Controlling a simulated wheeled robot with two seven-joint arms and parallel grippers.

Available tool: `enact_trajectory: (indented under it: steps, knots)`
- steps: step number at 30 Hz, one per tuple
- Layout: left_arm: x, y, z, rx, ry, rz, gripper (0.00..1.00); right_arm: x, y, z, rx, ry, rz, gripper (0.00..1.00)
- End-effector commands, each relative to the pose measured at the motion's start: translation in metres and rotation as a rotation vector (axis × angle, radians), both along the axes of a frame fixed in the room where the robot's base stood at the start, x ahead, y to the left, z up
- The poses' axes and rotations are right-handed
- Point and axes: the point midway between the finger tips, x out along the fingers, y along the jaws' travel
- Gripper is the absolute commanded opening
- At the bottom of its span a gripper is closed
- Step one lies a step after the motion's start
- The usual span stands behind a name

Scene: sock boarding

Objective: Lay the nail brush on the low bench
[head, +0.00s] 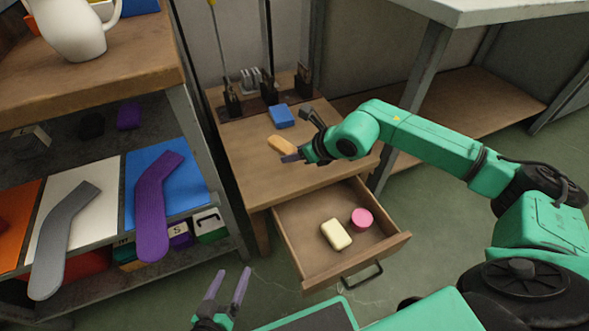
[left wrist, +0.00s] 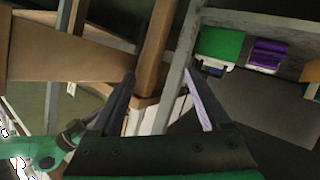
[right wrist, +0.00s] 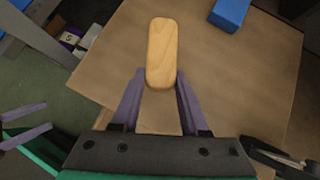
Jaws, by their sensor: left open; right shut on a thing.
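The nail brush (head: 282,145), a tan rounded wooden block, is at the top of the low wooden bench (head: 250,165). My right gripper (head: 292,157) is shut on its near end; the brush also shows between the fingertips in the right wrist view (right wrist: 162,50). I cannot tell whether the brush touches the bench top or is just above it. Its bristles are not visible. My left gripper (head: 230,272) is open and empty, low in front of the bench; its fingers also show in the left wrist view (left wrist: 160,78).
A blue block (head: 281,115) lies behind the brush, before a rack of upright tools (head: 268,95). The open drawer (head: 388,245) holds a cream bar (head: 336,234) and a pink round thing (head: 361,219). A shelf with socks on boards (head: 152,205) stands left. The bench's front left is clear.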

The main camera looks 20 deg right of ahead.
Motion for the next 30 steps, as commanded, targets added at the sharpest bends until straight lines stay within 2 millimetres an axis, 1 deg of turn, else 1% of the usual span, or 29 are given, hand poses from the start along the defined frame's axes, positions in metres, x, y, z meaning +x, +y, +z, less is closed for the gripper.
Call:
enact_trajectory:
  steps: [1,2,3,5,7,9,15,30]
  knots:
    - [0.000,0.000,-0.008,-0.002,-0.002,0.003,0.80,0.000,0.000,-0.014,0.000,0.002,0.000,0.00]
    - [0.000,0.000,-0.012,-0.004,-0.005,0.004,0.80,-0.001,0.000,-0.022,0.000,0.004,0.000,0.00]
    - [0.004,0.000,-0.010,-0.009,-0.023,0.011,0.80,0.000,0.000,-0.030,0.000,0.002,0.001,0.00]
    - [0.020,0.001,0.003,-0.018,-0.083,0.022,0.80,0.000,0.000,-0.040,0.000,0.002,0.000,0.00]
    - [0.029,0.001,0.012,-0.025,-0.121,0.030,0.80,0.000,0.000,-0.047,0.001,0.002,0.000,0.00]
    - [0.032,0.001,0.017,-0.026,-0.133,0.032,0.80,0.000,0.000,-0.048,0.001,0.001,0.000,0.00]
    - [0.032,0.001,0.017,-0.026,-0.132,0.032,0.80,0.000,0.000,-0.047,0.000,0.001,0.001,0.00]
    - [0.038,0.002,0.026,-0.029,-0.164,0.036,0.80,0.000,0.000,-0.048,0.000,0.001,0.001,0.00]
